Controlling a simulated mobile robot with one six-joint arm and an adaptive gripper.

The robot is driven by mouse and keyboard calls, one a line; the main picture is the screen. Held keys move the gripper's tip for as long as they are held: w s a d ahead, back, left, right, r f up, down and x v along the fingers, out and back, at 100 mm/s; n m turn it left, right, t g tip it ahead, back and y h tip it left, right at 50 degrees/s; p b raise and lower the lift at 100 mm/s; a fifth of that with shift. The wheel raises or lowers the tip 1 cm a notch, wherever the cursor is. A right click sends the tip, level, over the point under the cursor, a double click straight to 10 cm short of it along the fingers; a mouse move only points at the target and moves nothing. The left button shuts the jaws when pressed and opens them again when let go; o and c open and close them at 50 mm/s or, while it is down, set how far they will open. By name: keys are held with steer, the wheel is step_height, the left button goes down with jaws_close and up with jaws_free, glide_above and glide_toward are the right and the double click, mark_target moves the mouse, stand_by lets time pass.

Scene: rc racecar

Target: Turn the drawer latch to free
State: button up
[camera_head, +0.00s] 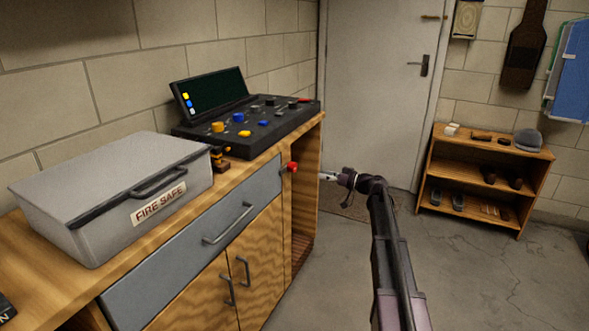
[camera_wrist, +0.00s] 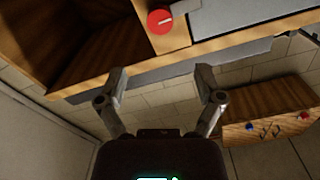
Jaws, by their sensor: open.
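The red drawer latch (camera_head: 291,168) is on the wooden front of the workbench, at the right end of the grey drawer (camera_head: 185,246). In the wrist view the latch is a round red knob (camera_wrist: 160,20) with a short white line, slightly tilted from horizontal. The drawer's grey front (camera_wrist: 235,14) shows beside it. My gripper (camera_head: 328,176) is just right of the latch, with a gap between them. In the wrist view my gripper (camera_wrist: 161,76) has its fingers spread apart and empty. The latch lies beyond the fingertips, roughly centred between them. The drawer looks shut.
A grey fire safe box (camera_head: 120,190) and a black control console (camera_head: 250,122) stand on the workbench. An open shelf compartment (camera_head: 304,200) is right of the drawer. A low wooden shelf (camera_head: 490,175) stands by the door (camera_head: 380,90). The floor between is clear.

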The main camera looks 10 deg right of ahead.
mark_target(296, 168)
steer(key=x, duration=1.2)
steer(key=shift+a, duration=0.1)
steer(key=shift+c, duration=0.2)
steer(key=c, duration=1.1)
